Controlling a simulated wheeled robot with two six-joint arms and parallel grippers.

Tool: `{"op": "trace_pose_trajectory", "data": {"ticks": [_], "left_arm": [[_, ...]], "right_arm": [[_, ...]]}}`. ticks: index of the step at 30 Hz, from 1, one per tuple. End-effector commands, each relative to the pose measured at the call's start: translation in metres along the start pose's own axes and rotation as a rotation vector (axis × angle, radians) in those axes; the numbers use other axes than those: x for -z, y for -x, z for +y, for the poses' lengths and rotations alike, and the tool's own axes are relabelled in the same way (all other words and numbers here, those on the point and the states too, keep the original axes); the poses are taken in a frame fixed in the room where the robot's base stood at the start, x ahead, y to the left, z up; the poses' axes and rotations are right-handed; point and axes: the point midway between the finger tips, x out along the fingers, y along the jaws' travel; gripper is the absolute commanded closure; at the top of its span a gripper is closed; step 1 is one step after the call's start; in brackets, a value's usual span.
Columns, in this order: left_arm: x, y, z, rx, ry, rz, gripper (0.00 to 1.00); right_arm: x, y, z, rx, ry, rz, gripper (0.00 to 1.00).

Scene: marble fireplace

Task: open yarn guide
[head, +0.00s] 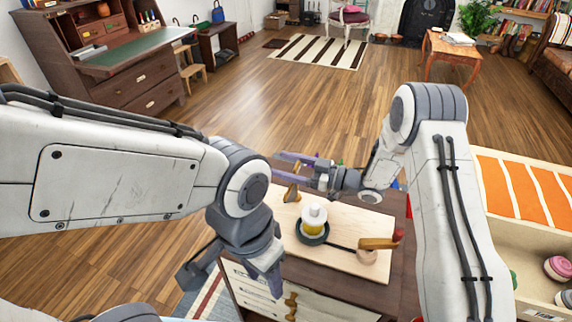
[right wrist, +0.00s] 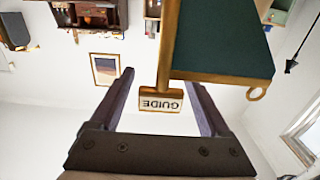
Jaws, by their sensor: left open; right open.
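A yarn winder stands on a pale wooden board (head: 345,218) on a dark cabinet. A small wooden part (head: 292,192) rises at the board's far left. In the right wrist view a brass post with an upside-down GUIDE label (right wrist: 160,102) shows between the fingers; I see no clear contact. My right gripper (head: 282,166) is open, pointing left above the small wooden part. My left gripper (head: 230,280) is open and empty, left of the cabinet.
The cabinet has pale drawers (head: 258,290) at its front. A bin with yarn balls (head: 557,268) and an orange striped mat (head: 525,190) are at right. A desk (head: 120,60) stands at back left. A green brass-edged panel (right wrist: 220,40) is beside the post.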

Motion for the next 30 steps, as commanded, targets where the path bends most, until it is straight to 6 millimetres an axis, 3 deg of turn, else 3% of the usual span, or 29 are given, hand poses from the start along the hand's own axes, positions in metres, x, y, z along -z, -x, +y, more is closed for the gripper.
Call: {"op": "trace_pose_trajectory", "data": {"ticks": [2,8,9,30], "left_arm": [[0.0000,-0.0001,0.0000,0.000,0.000,0.000,0.50],[0.0000,-0.0001,0.0000,0.000,0.000,0.000,0.50],[0.0000,-0.0001,0.0000,0.000,0.000,0.000,0.50],[0.0000,0.0000,0.0000,0.000,0.000,0.000,0.50]], "right_arm": [[-0.0002,0.0002,0.0000,0.000,0.000,0.000,0.20],[-0.0001,0.0004,-0.0001,0.000,0.000,0.000,0.96],[-0.0001,0.0004,-0.0001,0.000,0.000,0.000,1.00],[-0.0002,0.0007,0.0000,0.000,0.000,-0.001,1.00]]}}
